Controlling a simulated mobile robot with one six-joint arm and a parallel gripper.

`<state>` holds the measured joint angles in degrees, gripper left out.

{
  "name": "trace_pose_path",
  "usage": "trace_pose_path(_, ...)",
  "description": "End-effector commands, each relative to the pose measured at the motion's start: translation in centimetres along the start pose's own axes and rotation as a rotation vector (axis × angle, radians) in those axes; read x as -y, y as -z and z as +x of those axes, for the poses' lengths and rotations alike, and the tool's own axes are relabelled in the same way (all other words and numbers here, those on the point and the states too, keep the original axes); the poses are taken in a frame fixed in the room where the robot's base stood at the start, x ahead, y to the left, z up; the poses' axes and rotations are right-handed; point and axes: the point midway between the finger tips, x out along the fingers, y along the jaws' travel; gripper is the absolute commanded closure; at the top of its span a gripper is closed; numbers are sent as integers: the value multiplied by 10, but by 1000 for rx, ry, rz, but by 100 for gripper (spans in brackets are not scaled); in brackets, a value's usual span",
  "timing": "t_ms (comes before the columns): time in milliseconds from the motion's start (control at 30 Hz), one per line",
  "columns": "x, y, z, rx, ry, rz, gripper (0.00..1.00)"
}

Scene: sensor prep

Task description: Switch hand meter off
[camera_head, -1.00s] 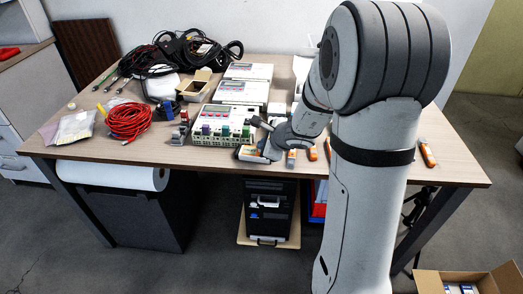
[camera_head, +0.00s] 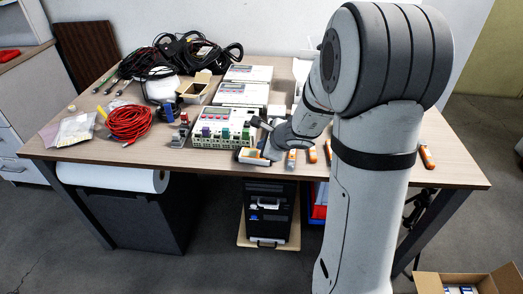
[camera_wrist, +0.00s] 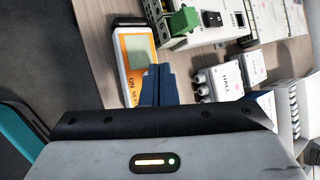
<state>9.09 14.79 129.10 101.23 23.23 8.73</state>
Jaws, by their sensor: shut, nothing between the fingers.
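The hand meter (camera_wrist: 119,60) is an orange and white handheld device with a pale green screen and an "ON" marking on its face.
White sensor boxes (camera_wrist: 217,78) lie to the right in the wrist view. Red cable (camera_head: 128,122) and black cables (camera_head: 195,50) lie further left. Orange-handled tools (camera_head: 427,157) lie along the front right.

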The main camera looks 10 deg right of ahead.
Motion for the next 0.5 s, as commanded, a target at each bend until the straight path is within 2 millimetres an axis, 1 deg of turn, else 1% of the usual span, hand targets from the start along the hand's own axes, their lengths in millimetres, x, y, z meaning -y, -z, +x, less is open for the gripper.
trace_pose_path(67,3,-3,-4,0,0,0,100)
trace_pose_path(367,2,-3,-3,0,0,0,100)
trace_pose_path(500,5,-6,-7,1,1,0,100)
